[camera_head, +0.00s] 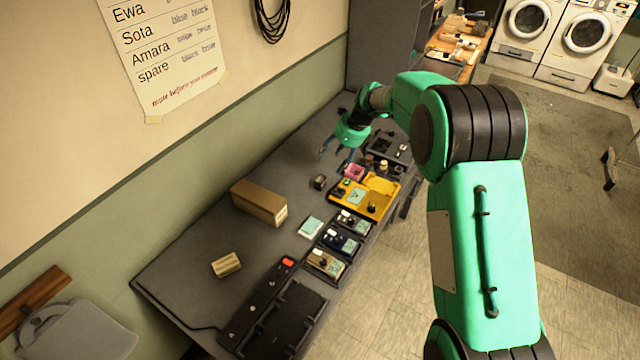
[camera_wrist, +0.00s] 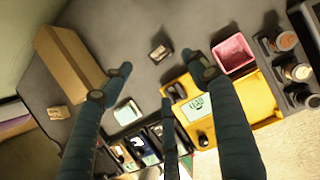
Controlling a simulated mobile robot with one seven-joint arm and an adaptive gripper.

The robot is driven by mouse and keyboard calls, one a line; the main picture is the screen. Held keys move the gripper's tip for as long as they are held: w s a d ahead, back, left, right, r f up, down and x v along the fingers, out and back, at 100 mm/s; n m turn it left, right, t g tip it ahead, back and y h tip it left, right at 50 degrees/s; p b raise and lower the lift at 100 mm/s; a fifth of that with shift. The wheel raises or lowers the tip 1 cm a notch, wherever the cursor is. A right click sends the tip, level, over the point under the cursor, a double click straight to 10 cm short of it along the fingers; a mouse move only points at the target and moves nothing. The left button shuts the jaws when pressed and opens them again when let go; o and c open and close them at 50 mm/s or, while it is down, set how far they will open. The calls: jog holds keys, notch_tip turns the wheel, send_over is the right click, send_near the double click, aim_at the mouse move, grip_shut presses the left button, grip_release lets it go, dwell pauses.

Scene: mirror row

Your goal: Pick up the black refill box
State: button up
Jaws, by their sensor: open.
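A small dark box (camera_head: 319,181), which looks like the black refill box, sits on the grey table. In the wrist view it (camera_wrist: 160,52) lies ahead of my fingertips, roughly between the outer two. My gripper (camera_head: 336,158) hangs above the table, a little beyond the dark box and apart from it. In the wrist view my gripper (camera_wrist: 162,79) has its fingers spread, with nothing between them. The lettering on the box is too small to read.
A yellow tray (camera_head: 381,184) and a pink container (camera_head: 355,171) stand close to the right of the dark box. A cardboard box (camera_head: 259,203) stands to its left. Several small device trays (camera_head: 340,241) line the table's front edge.

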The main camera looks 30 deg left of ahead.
jog(key=b, duration=0.2)
send_over(320, 179)
jog(key=d, duration=0.2)
jog(key=f, duration=0.7)
jog(key=shift+w+f, duration=0.25)
jog(key=shift+b+x, duration=0.75)
jog(key=shift+x, duration=1.85)
jog(key=shift+s+d, duration=0.1)
jog(key=shift+s, duration=0.05)
jog(key=c, duration=1)
